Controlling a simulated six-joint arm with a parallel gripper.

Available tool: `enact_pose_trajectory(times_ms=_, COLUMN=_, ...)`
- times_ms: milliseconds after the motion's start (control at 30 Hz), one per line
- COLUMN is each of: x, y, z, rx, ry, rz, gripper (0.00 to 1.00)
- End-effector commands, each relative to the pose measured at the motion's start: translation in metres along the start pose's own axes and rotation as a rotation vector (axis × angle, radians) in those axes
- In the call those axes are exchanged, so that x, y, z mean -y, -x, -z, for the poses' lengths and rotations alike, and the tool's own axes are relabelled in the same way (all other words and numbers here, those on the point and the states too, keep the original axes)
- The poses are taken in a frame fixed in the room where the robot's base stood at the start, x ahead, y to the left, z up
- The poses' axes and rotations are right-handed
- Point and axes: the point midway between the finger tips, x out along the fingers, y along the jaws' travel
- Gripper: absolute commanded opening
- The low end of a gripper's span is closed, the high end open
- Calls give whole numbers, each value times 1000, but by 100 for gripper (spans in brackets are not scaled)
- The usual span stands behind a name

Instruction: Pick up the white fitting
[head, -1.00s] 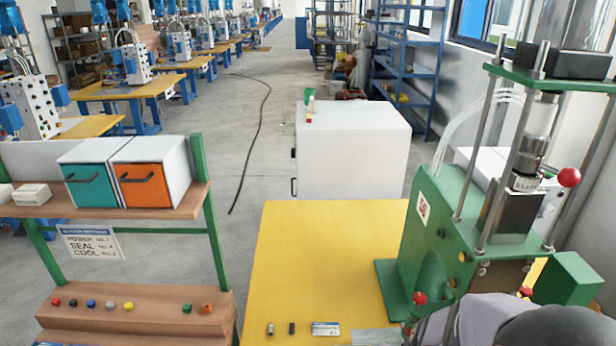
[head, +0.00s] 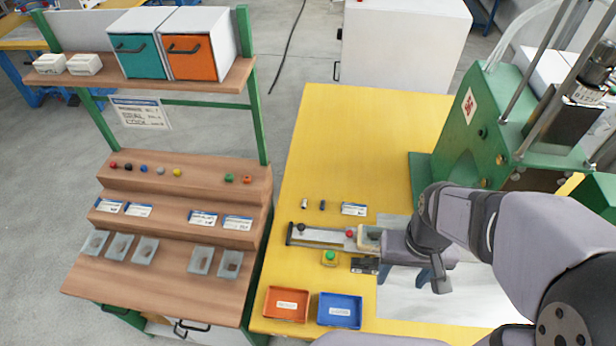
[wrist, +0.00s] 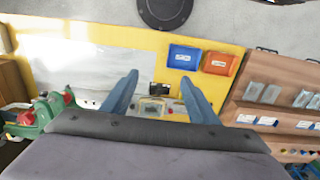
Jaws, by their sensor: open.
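A small pale cylinder (head: 304,203) stands on the yellow table beside a dark cylinder (head: 322,205) and a label card (head: 354,209). It may be the white fitting, but it is too small to be sure. My gripper (head: 411,277) is over the table, right of and nearer than the cylinders, its blue fingers apart. In the wrist view my gripper (wrist: 159,80) is open, with nothing held between the fingers. The cylinders cannot be made out in the wrist view.
A metal slide fixture (head: 320,236) with a green button (head: 330,257) lies left of my gripper. An orange tray (head: 286,304) and a blue tray (head: 340,310) sit at the near edge. A green press (head: 490,120) stands right; a wooden stepped rack (head: 180,215) stands left.

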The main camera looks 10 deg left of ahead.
Motion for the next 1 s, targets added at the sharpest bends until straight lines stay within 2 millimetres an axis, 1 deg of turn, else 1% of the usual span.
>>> enact_pose_trajectory(times_ms=67, x=2, y=-3, z=7, rx=-1, ry=-21, rz=4, gripper=54)
enact_pose_trajectory(times_ms=167, x=6, y=-9, z=24, rx=-3, ry=-80, rz=16, gripper=54)
enact_pose_trajectory(times_ms=267, x=13, y=-18, z=53, rx=-7, ry=-180, rz=38, gripper=54)
enact_pose_trajectory(times_ms=367, x=24, y=-31, z=92, rx=-9, ry=-317, rz=68, gripper=54)
enact_pose_trajectory(times_ms=400, x=29, y=-37, z=108, rx=-6, ry=-377, rz=82, gripper=54)
enact_pose_trajectory(times_ms=467, x=38, y=-48, z=134, rx=-3, ry=-471, rz=106, gripper=54)
enact_pose_trajectory(times_ms=500, x=44, y=-55, z=150, rx=1, ry=-535, rz=123, gripper=54)
enact_pose_trajectory(times_ms=567, x=54, y=-66, z=175, rx=8, ry=-628, rz=148, gripper=54)
enact_pose_trajectory(times_ms=600, x=60, y=-74, z=191, rx=15, ry=-689, rz=165, gripper=54)
enact_pose_trajectory(times_ms=700, x=77, y=-96, z=229, rx=36, ry=-842, rz=209, gripper=54)
enact_pose_trajectory(times_ms=800, x=96, y=-121, z=264, rx=65, ry=-989, rz=253, gripper=54)
enact_pose_trajectory(times_ms=867, x=107, y=-137, z=284, rx=86, ry=-1076, rz=279, gripper=54)
enact_pose_trajectory(times_ms=900, x=115, y=-148, z=296, rx=103, ry=-1134, rz=297, gripper=54)
enact_pose_trajectory(times_ms=967, x=126, y=-164, z=313, rx=129, ry=-1219, rz=323, gripper=54)
enact_pose_trajectory(times_ms=1000, x=134, y=-176, z=324, rx=149, ry=-1273, rz=338, gripper=54)
